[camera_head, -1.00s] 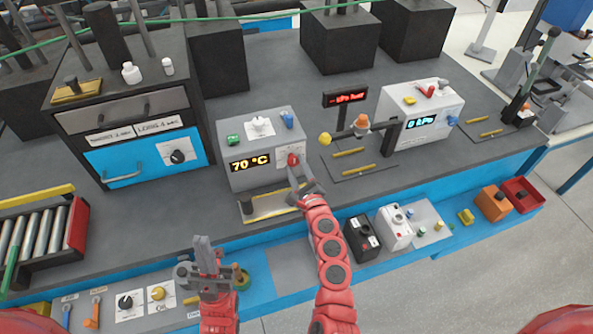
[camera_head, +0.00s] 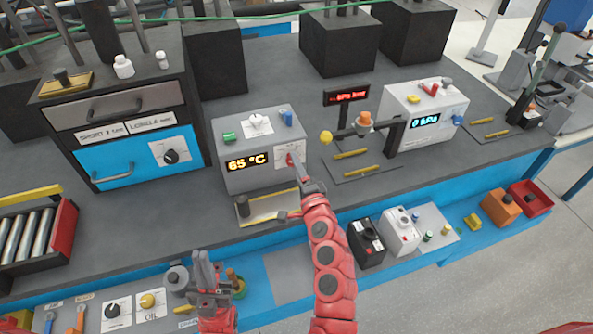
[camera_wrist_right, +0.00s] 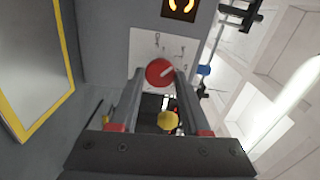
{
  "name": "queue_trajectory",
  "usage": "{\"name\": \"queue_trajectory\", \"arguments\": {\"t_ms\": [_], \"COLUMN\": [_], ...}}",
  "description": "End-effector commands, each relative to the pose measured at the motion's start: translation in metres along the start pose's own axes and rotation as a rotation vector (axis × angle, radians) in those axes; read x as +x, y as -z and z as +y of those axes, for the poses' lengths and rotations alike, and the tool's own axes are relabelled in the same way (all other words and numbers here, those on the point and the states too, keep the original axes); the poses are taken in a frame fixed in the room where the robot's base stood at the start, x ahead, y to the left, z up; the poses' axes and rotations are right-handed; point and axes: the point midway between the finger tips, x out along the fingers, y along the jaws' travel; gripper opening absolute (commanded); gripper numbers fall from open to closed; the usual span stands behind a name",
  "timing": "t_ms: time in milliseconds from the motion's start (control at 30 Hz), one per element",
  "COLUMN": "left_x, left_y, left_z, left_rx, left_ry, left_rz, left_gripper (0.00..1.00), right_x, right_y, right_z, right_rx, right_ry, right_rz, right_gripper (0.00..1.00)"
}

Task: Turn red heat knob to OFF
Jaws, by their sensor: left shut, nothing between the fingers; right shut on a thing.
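The red heat knob (camera_head: 290,159) is on the front of the grey heater box (camera_head: 232,180), right of an orange display (camera_head: 249,162) that reads 65 °C. It also shows in the right wrist view (camera_wrist_right: 160,72), with a pale pointer line slanting toward the upper right. My right gripper (camera_head: 296,166) is shut on the knob, with one finger on each side of it. The marks on the white plate around the knob are too small to read. My left gripper (camera_head: 205,260) is shut and empty, upright above the lower front shelf.
A yellow-edged tray (camera_head: 270,207) lies just below the heater box. A yellow ball-ended lever (camera_head: 326,138) stands to its right. Blue and grey drawers (camera_head: 135,155) stand to the left. Black and white switch boxes (camera_head: 366,243) sit on the front shelf.

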Motion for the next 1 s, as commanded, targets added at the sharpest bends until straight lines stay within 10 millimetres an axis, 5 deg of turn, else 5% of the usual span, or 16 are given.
{"name": "queue_trajectory", "arguments": {"t_ms": [600, 1000], "left_x": [-0.036, -0.045], "left_y": [-0.006, -0.008], "left_z": [0.002, 0.002], "left_rx": [0.000, 0.000], "left_ry": [0.000, 0.000], "left_rz": [0.000, 0.000], "left_gripper": [0.00, 0.00], "right_x": [0.000, 0.000], "right_y": [-0.002, -0.001], "right_z": [0.003, 0.001], "right_rx": [-0.539, -0.704], "right_ry": [-0.002, -0.002], "right_rz": [-0.004, -0.002], "right_gripper": [0.00, 0.00]}}
